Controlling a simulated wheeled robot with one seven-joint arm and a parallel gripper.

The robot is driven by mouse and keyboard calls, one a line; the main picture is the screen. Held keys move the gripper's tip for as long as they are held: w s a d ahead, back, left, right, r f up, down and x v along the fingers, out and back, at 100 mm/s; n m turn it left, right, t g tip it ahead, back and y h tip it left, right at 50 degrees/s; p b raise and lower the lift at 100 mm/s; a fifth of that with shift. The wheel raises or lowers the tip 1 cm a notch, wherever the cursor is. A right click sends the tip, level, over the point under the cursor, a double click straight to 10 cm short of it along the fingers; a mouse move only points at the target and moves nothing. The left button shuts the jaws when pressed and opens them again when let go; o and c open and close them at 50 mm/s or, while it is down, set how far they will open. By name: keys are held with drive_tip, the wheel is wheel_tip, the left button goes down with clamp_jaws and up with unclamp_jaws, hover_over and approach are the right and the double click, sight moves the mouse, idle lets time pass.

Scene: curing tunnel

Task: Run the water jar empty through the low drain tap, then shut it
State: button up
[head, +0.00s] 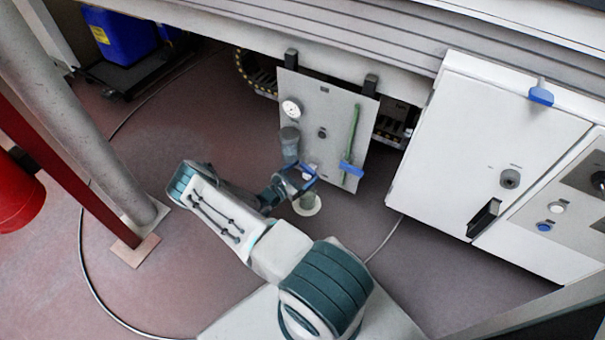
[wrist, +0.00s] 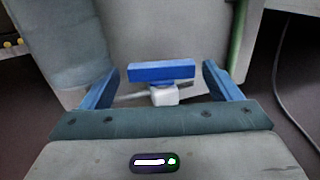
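A grey-teal cylindrical jar (head: 289,142), likely the water jar, hangs on the left of a pale panel (head: 325,112), below a round gauge. In the wrist view the jar (wrist: 62,40) fills the upper left. A tap with a flat blue handle (wrist: 160,71) and a pale body (wrist: 164,96) is ahead of the panel. Its handle lies crosswise in the picture. My gripper (wrist: 160,68) is open, one blue finger on each side of the handle, with visible gaps. In the head view my gripper (head: 297,181) is low before the panel and partly hides the tap.
A green pipe (head: 353,132) with a blue lever (head: 350,168) runs down the panel's right side. A pale greenish container (head: 308,203) stands on the floor below. A white cabinet (head: 480,150) is at right, a grey post (head: 85,95) at left. Cables cross the floor.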

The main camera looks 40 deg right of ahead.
drive_tip(key=s+a+p, duration=0.1)
drive_tip(key=a+p, duration=0.1)
drive_tip(key=a, duration=1.1)
drive_tip(key=shift+s+a+p, duration=0.3)
drive_tip(key=shift+a+p, duration=0.1)
